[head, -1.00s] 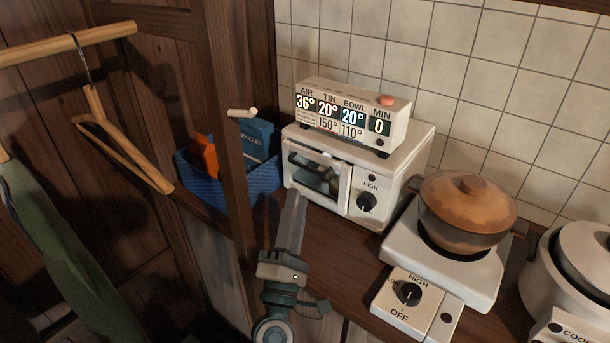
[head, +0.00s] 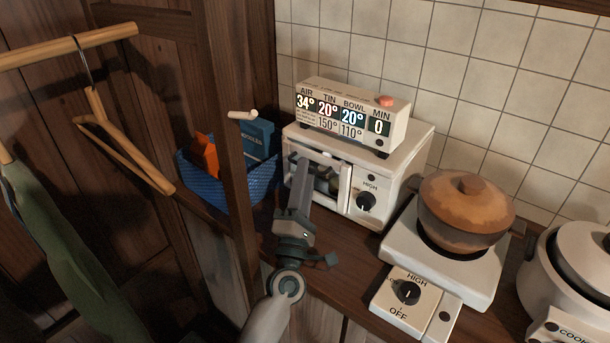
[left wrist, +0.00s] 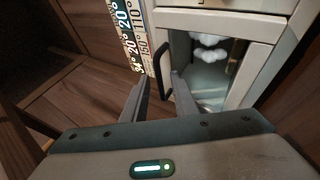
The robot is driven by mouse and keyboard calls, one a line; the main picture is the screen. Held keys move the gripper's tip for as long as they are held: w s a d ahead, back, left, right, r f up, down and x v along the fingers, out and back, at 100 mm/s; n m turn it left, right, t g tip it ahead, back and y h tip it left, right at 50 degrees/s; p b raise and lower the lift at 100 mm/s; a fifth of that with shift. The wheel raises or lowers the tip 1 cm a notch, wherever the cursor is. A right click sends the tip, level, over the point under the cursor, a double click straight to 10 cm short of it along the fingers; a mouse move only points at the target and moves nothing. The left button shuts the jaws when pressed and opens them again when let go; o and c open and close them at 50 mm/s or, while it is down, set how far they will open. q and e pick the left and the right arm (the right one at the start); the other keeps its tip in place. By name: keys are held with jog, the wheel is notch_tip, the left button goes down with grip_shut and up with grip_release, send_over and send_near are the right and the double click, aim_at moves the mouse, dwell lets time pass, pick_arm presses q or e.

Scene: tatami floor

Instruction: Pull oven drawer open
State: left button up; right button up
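The small white oven (head: 406,172) stands on the counter, with a glass-fronted drawer (head: 330,175) on its left front and a dial marked HIGH to the right. The drawer looks shut. My left gripper (head: 302,172) is at the left part of the drawer front and hides some of it. In the left wrist view, the gripper (left wrist: 159,84) is open, its two fingers apart. The dark bar handle (left wrist: 165,72) shows between the fingertips, close to the right one; I cannot tell whether it is touched. Pale shapes show behind the drawer glass (left wrist: 212,75). My right gripper is not in view.
A display box (head: 350,115) sits on the oven. A blue basket (head: 225,180) stands left of it, behind a wooden post (head: 232,150) with a peg. A hot plate (head: 470,275) with a brown lidded pot (head: 465,212) stands right, beside a white cooker (head: 570,275).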

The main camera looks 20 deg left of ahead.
pick_arm(q)
grip_shut()
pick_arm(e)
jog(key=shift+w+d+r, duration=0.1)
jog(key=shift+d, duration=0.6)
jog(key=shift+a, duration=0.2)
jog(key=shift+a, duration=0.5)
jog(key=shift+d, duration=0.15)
